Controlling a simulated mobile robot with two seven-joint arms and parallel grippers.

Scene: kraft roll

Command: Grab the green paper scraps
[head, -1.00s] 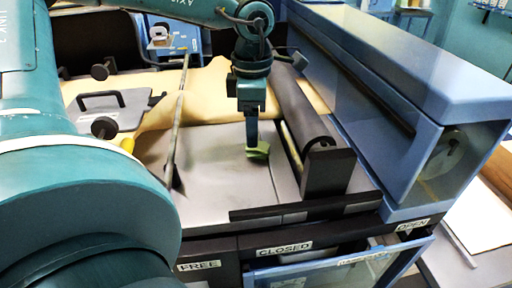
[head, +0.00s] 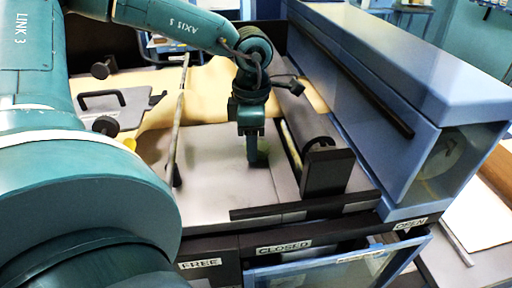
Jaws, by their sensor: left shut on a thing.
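My left gripper (head: 256,160) points straight down over the grey metal bed (head: 210,185), in front of the kraft paper. It is shut on the green paper scraps (head: 264,147), which show only as a small dark green patch at the fingertips. The fingers hide most of them. I cannot tell whether the scraps touch the bed. My right gripper is out of view.
A dark roller (head: 303,115) in a black bracket stands just right of the gripper. A thin upright bar (head: 174,140) stands to its left. Brown kraft paper (head: 215,100) lies behind. A blue housing (head: 400,80) fills the right. An open blue drawer (head: 345,265) is in front.

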